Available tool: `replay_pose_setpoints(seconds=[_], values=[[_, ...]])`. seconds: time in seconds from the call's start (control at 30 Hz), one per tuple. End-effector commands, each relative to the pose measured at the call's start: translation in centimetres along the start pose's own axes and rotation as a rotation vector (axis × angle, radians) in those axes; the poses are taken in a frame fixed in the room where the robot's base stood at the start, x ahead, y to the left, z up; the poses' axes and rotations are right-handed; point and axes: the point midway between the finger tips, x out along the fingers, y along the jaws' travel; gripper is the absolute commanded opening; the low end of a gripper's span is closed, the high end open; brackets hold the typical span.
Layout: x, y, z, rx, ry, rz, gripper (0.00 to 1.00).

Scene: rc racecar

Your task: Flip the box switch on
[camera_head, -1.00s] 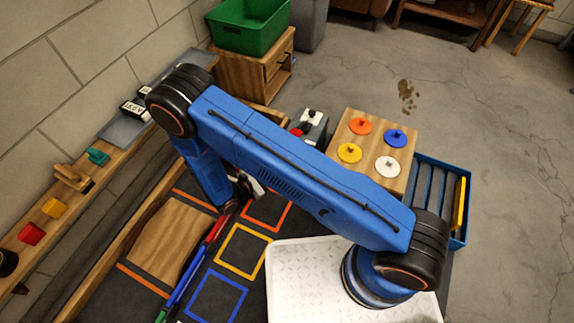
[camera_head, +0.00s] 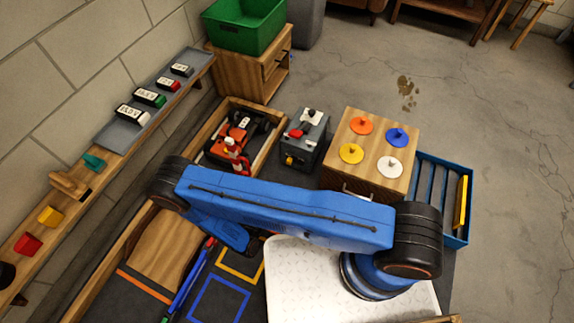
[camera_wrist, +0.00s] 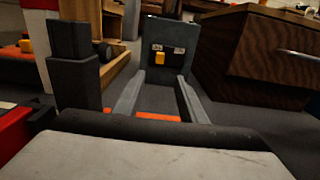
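The grey switch box (camera_head: 312,150) stands on the dark mat, between the wooden tray and the wooden cabinet. It has a red and black part on top and a yellow switch (camera_head: 290,160) low on its front. In the wrist view the box's dark front face (camera_wrist: 172,66) is ahead, and the yellow switch (camera_wrist: 159,57) sits below the left of two small labels, which are too small to read. My gripper (camera_wrist: 158,97) is open and empty, its grey fingers apart, pointing at the box from a short distance.
A wooden tray (camera_head: 268,160) with a red vehicle lies left of the box. A wooden cabinet (camera_head: 347,123) with coloured discs and a handle stands close on its right. A dark post (camera_wrist: 75,65) rises at left in the wrist view.

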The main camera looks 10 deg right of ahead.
Motion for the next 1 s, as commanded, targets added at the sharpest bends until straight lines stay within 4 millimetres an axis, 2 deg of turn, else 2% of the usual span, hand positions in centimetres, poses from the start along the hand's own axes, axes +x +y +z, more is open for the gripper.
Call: replay_pose_setpoints(seconds=[1.0], values=[[13.3,-0.1,0.0,0.0,0.0,-0.005,0.38]])
